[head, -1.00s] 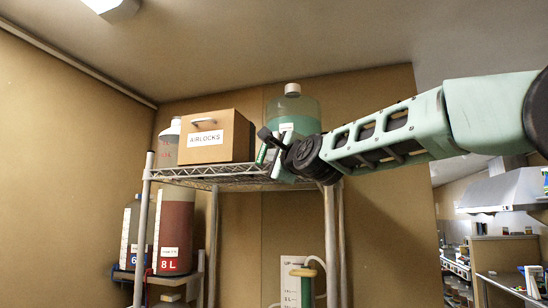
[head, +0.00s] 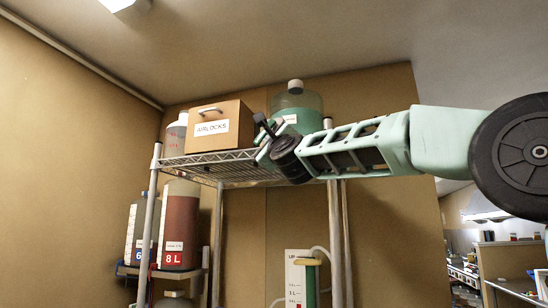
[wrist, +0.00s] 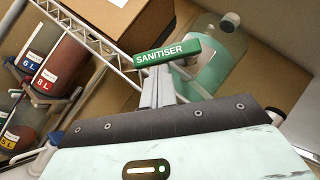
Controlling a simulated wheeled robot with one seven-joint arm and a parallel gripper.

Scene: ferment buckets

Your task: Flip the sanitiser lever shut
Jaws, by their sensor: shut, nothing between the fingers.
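The sanitiser lever (wrist: 168,52) is a green bar with white SANITISER lettering, seen close up in the wrist view. It lies slightly tilted across the picture, in front of the shelf and the green jug. My gripper (wrist: 158,76) shows as narrow grey fingers, shut and empty, with their tips just below the bar's middle. I cannot tell whether they touch it. In the head view my gripper (head: 264,146) is at the shelf's front edge, and my wrist hides most of the lever there.
A wire shelf (head: 200,164) holds a cardboard AIRLOCKS box (head: 220,128) and a large jug of green liquid (head: 297,104). Labelled 6 L and 8 L vessels (head: 178,225) stand lower left. A level gauge (head: 297,280) is below the shelf.

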